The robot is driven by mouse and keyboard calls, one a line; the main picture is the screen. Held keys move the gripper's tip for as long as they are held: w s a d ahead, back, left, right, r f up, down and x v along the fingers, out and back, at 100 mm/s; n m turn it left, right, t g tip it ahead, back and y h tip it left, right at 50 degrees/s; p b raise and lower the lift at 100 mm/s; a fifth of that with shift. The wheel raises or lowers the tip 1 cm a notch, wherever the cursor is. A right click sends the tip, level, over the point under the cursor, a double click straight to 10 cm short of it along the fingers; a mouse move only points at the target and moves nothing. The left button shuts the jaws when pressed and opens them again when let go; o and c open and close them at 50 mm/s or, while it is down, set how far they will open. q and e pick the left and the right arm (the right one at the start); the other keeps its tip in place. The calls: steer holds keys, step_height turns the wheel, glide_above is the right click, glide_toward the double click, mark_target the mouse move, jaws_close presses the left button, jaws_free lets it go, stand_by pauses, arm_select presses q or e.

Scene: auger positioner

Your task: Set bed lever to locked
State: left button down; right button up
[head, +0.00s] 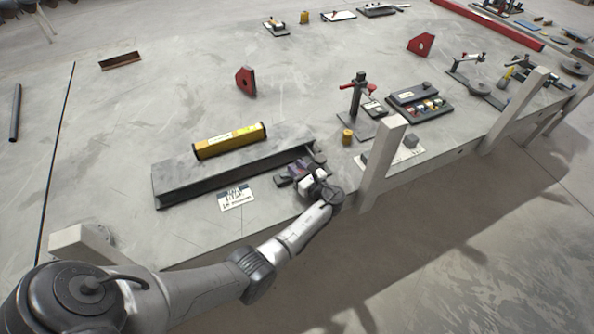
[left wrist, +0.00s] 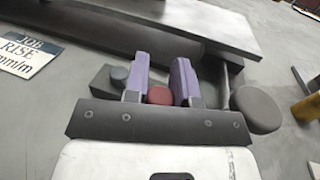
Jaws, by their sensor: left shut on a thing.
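My left gripper (head: 291,171) is at the right end of a long dark grey channel-shaped bed (head: 225,172). In the left wrist view its two purple fingers (left wrist: 160,84) stand either side of a small red round knob (left wrist: 160,95), shut on it. The knob looks like the end of the bed lever; the rest of the lever is hidden by the fingers and the gripper body, so its setting cannot be told. A dark grey round knob (left wrist: 258,109) on a short stem stands just right of the fingers.
A yellow level (head: 230,140) lies behind the bed. A "JOB RISE mm/m" card (head: 237,198) lies in front of it. A pale post (head: 382,162) rises at the table edge, right of my gripper. A red-handled clamp stand (head: 358,100) and small brass cylinder (head: 347,136) stand beyond.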

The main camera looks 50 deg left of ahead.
stand_by(0.4)
arm_select(q)
steer(key=c, duration=1)
jaws_free()
steer(key=shift+o, duration=0.2)
steer(key=d, duration=1.3)
steer(key=shift+d+p, duration=0.4)
steer(key=shift+p, duration=0.05)
